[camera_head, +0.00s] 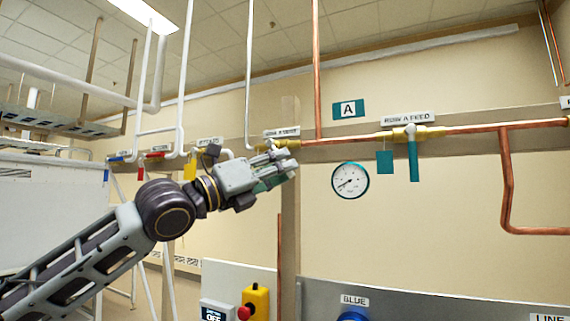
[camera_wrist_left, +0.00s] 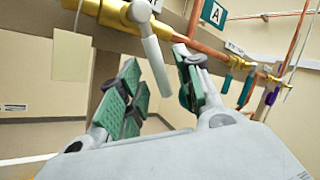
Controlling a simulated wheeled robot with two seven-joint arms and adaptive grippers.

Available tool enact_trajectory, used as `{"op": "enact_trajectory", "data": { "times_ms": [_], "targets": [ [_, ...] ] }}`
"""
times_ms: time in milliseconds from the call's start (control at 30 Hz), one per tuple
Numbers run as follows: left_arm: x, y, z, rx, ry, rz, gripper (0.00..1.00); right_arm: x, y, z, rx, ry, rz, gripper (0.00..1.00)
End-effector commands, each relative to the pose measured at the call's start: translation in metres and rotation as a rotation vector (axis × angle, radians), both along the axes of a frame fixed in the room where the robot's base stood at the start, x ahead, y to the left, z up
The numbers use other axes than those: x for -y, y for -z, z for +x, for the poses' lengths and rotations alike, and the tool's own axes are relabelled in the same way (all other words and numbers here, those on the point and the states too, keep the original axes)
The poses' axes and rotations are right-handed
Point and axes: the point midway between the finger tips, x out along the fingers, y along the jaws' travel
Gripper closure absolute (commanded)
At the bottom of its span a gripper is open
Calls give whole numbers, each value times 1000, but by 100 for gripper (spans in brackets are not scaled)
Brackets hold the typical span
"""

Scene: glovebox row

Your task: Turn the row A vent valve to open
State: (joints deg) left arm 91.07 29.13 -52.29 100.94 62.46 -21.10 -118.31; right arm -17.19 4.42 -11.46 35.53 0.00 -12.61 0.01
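The row A vent valve is a brass body on the pipe under its label (camera_head: 282,132). In the left wrist view the brass valve (camera_wrist_left: 110,12) is at the top, with a pale grey lever handle (camera_wrist_left: 154,62) hanging down from it, slightly tilted. My left gripper (camera_head: 283,168) is just below the valve in the head view, hiding the handle there. In the wrist view my left gripper (camera_wrist_left: 158,68) is open, its green-padded fingers on either side of the lever, with visible gaps. Whether the lever is fully between the pads in depth I cannot tell. My right gripper is not in view.
The row A feed valve (camera_head: 413,160) with a teal handle is to the right, beside a teal tag (camera_head: 384,162). A round gauge (camera_head: 350,180) is below the pipe. A blank cream tag (camera_wrist_left: 72,55) hangs left of the lever. A yellow box with a red button (camera_head: 254,303) stands below.

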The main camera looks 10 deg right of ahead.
Motion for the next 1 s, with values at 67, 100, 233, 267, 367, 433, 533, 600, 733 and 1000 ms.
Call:
{"op": "enact_trajectory", "data": {
  "times_ms": [67, 100, 233, 267, 367, 433, 533, 600, 733, 1000],
  "targets": [
    [6, -3, 2, 0, 1, 1, 65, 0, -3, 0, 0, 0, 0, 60],
    [8, -4, 4, 0, 1, 1, 65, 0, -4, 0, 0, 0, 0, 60],
    [13, -6, 7, 1, 0, 0, 65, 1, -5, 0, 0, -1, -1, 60],
    [15, -6, 7, 2, -1, 1, 65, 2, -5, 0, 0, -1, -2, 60],
    [17, -7, 8, 2, -1, 1, 65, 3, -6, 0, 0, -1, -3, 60],
    [17, -7, 9, 2, -1, 1, 65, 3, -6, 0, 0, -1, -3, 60],
    [17, -7, 9, 2, -1, 1, 65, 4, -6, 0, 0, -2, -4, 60],
    [17, -7, 9, 2, -1, 1, 65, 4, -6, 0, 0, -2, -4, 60],
    [17, -7, 9, 2, -1, 1, 69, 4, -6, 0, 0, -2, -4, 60],
    [17, -7, 9, 1, 0, 0, 100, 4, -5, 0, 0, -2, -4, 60]
  ]
}}
